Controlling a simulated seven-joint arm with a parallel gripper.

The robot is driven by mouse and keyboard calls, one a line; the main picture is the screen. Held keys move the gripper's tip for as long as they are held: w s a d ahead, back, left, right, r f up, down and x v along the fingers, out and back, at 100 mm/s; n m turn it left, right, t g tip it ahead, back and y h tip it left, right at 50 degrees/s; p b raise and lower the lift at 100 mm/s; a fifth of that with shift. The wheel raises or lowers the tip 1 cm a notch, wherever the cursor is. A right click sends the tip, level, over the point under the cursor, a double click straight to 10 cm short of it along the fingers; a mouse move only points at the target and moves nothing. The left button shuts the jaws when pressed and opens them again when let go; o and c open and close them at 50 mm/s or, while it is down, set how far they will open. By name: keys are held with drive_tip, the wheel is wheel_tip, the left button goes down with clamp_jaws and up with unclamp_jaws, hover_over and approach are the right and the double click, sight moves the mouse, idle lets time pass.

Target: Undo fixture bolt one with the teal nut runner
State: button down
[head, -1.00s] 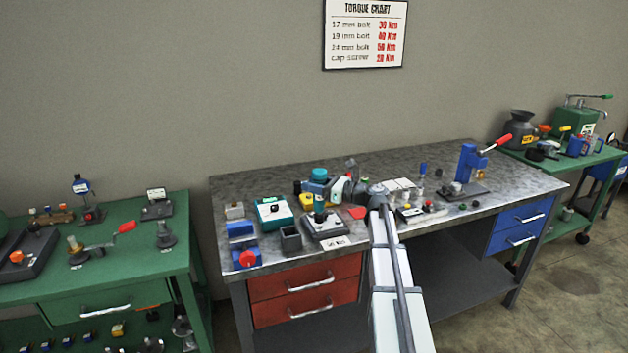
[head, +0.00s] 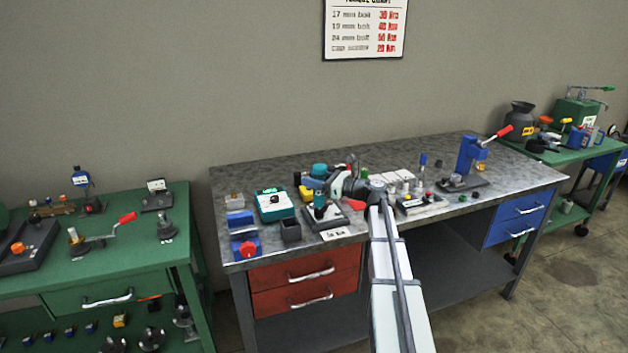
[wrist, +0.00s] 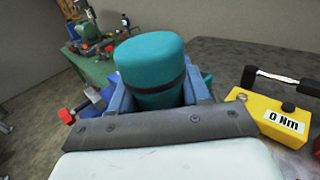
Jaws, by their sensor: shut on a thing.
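The teal nut runner (head: 319,170) is upright above the dark fixture block (head: 331,222) on the grey bench. My gripper (head: 317,186) is shut around the runner's body; its blue fingers show on both sides in the wrist view (wrist: 157,100). That view shows the runner's rounded teal top (wrist: 150,60) with a dark band. The runner's lower end is over the fixture's bolt. The bolt head is hidden, and I cannot tell whether the socket sits fully on it.
A yellow torque unit reading 0 Nm (wrist: 270,117) stands beside the runner. A teal-edged box (head: 273,204), a dark open bin (head: 290,230) and a blue vise-like device with a red knob (head: 243,236) stand left. A blue press (head: 471,160) stands right.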

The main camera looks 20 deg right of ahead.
sight(314, 169)
drive_tip(key=shift+f, duration=0.75)
idle(3.6)
drive_tip(key=shift+r, duration=2.55)
